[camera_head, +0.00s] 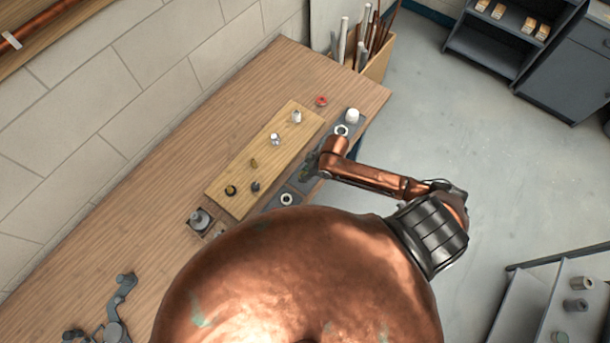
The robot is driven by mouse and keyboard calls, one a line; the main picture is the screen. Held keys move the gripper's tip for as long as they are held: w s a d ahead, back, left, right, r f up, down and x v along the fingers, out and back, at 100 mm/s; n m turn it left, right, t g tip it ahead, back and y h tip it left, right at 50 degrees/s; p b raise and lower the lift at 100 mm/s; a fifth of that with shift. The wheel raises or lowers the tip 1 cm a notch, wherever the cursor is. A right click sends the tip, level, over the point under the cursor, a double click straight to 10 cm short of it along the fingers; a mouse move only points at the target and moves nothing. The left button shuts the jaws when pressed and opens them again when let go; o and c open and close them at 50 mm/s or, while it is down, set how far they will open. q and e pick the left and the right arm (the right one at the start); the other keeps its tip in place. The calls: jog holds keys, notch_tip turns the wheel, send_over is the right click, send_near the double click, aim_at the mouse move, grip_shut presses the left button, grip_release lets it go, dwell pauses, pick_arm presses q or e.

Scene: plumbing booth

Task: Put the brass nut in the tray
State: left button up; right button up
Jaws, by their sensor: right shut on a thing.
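My right gripper (308,170) is small in view, low over the dark grey tray (325,147) along the front edge of the wooden board. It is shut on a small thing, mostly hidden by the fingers. A yellowish speck shows there, so it may be the brass nut, but I cannot tell for sure. A brass-coloured piece (253,163) stands on the board. The tray shows a pale ring (341,130) on its far part and another ring (286,198) on its near part.
The wooden board (230,190) holds several small fittings. A red-topped piece (321,100) and a white cylinder (352,116) are beyond the gripper. The workbench (150,210) is bare left of the board.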

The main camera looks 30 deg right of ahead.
jog(key=shift+f, duration=0.85)
jog(key=o, duration=1.2)
jog(key=shift+f, duration=0.1)
jog(key=shift+c, duration=0.2)
jog(key=v, duration=1.2)
jog(key=shift+b, duration=0.3)
